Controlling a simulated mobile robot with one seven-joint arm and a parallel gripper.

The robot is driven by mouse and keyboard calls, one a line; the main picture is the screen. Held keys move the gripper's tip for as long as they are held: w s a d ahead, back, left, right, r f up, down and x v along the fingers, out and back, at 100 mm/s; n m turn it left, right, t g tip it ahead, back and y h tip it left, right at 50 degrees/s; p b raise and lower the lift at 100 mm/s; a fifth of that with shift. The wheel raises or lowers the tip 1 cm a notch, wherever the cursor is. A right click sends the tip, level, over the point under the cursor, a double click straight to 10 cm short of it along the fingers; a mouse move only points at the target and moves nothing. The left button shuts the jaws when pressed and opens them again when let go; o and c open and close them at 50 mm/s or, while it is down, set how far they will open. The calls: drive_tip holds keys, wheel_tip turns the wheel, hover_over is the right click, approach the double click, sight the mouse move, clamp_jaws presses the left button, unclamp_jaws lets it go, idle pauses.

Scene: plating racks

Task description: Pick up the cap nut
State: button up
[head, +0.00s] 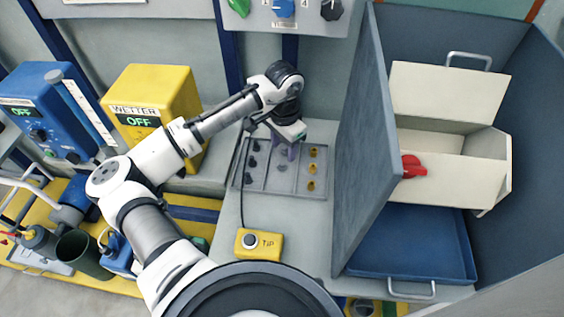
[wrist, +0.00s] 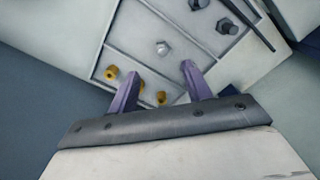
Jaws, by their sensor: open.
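A silver hex piece with a rounded top, which looks like the cap nut (wrist: 163,47), lies in the middle compartment of the grey tray (wrist: 128,37). In the head view a small grey piece (head: 282,168) shows in that compartment, just below the fingers. My gripper (wrist: 160,69) is open, with its two purple fingers apart and nothing between them. In the wrist view the silver piece lies just beyond the fingertips, roughly centred between them. In the head view my gripper (head: 291,153) is over the tray's far middle part and hides some of it.
Yellow brass pieces (head: 311,169) fill the tray's right compartment; dark bolts (head: 248,163) lie in the left. A tall blue-grey partition (head: 366,150) stands right of the tray. A yellow TIP box (head: 259,243) sits in front, its cable running up past the tray.

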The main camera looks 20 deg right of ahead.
sight(284, 162)
drive_tip(key=shift+w+d+f+p, duration=0.15)
drive_tip(key=shift+f+p, duration=0.5)
drive_tip(key=shift+f, duration=1.15)
drive_tip(key=shift+w+f+p, duration=0.2)
drive_tip(key=shift+f+p, duration=0.4)
drive_tip(key=shift+f, duration=1.15)
drive_tip(key=shift+c, duration=0.4)
clamp_jaws()
